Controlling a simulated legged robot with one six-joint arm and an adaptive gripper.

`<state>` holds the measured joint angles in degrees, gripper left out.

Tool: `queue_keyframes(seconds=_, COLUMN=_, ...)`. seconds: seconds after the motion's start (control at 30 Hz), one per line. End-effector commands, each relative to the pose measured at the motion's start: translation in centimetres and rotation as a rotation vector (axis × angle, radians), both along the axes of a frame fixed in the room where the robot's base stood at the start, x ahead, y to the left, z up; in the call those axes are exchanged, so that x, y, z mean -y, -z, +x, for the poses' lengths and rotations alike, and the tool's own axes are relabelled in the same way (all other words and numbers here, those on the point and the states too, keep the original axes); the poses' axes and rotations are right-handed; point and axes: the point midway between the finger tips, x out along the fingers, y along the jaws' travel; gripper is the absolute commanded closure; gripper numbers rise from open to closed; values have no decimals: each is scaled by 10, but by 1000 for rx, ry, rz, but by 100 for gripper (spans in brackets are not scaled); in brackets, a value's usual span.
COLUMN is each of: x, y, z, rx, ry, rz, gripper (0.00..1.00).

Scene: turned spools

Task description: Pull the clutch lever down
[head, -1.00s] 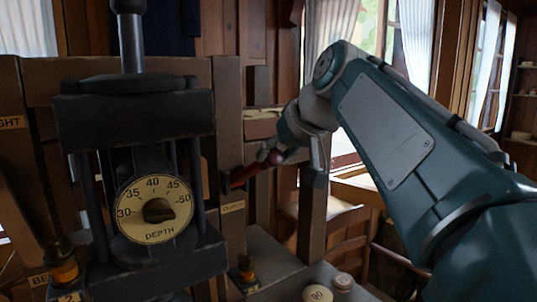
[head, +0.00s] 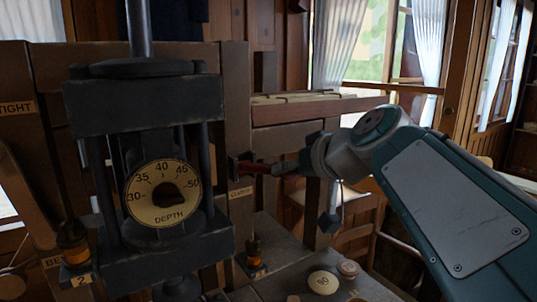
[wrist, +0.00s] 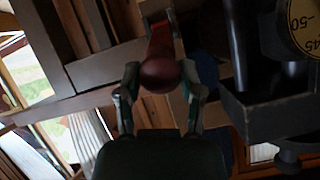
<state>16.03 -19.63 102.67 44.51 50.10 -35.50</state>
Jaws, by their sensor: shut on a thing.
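The red clutch lever (head: 256,167) sticks out to the right from the wooden post above the clutch label (head: 241,192) in the head view. It lies about level, its outer end dipping slightly. My gripper (head: 285,168) is at the lever's outer end and hides its tip there. In the wrist view, the lever's round dark red knob (wrist: 160,74) sits between the two fingers of my gripper (wrist: 160,88), which are shut on it.
A black press frame with a depth dial (head: 163,192) stands left of the lever. Small spools (head: 253,250) stand on numbered blocks below. Round discs (head: 323,282) lie on the bench at lower right. A wooden post (head: 315,212) stands just beneath my wrist.

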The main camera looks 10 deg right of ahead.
Motion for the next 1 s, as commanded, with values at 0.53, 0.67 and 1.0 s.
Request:
queue_keyframes(seconds=0.53, x=2, y=47, z=-8, rx=-11, ry=-3, rz=-3, gripper=100)
queue_keyframes(seconds=0.67, x=2, y=50, z=-8, rx=-12, ry=-3, rz=-3, gripper=100)
queue_keyframes(seconds=1.0, x=2, y=53, z=-8, rx=-19, ry=-5, rz=-3, gripper=100)
